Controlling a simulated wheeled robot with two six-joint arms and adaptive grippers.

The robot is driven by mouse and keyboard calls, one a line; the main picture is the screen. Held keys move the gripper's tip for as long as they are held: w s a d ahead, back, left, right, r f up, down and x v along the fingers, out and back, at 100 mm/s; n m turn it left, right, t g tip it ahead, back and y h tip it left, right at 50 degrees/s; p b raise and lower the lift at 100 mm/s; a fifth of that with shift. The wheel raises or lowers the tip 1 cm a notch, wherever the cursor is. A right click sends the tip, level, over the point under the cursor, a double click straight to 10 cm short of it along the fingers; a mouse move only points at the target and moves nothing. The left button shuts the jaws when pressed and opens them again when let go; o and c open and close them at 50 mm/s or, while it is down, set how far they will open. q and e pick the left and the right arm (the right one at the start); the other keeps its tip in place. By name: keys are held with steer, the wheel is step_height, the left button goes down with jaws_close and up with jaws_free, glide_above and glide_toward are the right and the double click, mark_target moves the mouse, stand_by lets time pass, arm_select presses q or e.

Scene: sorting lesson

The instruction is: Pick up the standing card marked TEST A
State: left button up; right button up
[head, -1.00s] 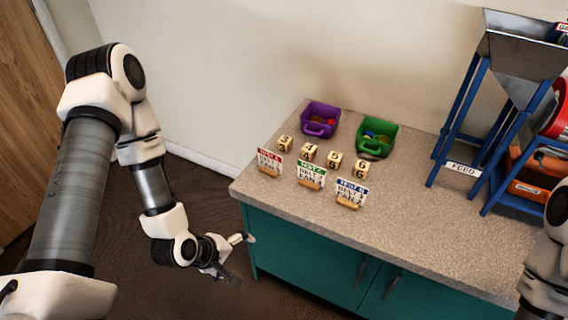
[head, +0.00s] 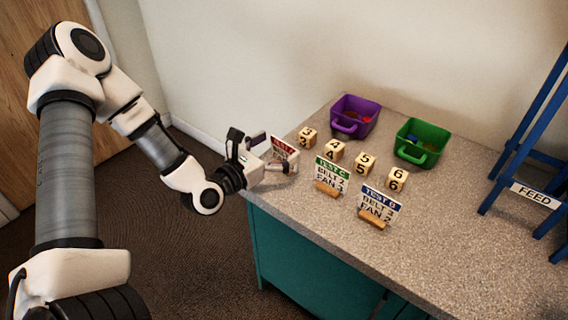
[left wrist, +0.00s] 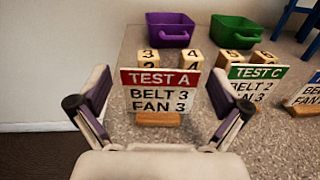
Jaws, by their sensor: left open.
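The TEST A card (left wrist: 160,92) has a red header and reads BELT 3, FAN 3. It stands upright in a wooden base (left wrist: 158,119) on the counter. In the head view the card (head: 284,149) is partly hidden by my left gripper. My left gripper (head: 267,155) is open at the counter's left end, close to the card. In the left wrist view its two fingers (left wrist: 160,112) are spread to either side of the card, with visible gaps. I cannot tell whether the fingertips reach the card's depth. My right gripper is not in view.
The TEST C card (head: 330,174) and TEST D card (head: 378,205) stand to the right. Several numbered blocks (head: 334,150) stand behind the cards. A purple bin (head: 355,116) and a green bin (head: 420,142) are at the back. A blue FEED stand (head: 520,130) is at right.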

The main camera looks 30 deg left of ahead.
arm_select(q)
steer(key=shift+w+d, duration=0.25)
steer(key=shift+w, duration=0.7)
steer(key=c, duration=0.8)
steer(key=shift+o, duration=0.2)
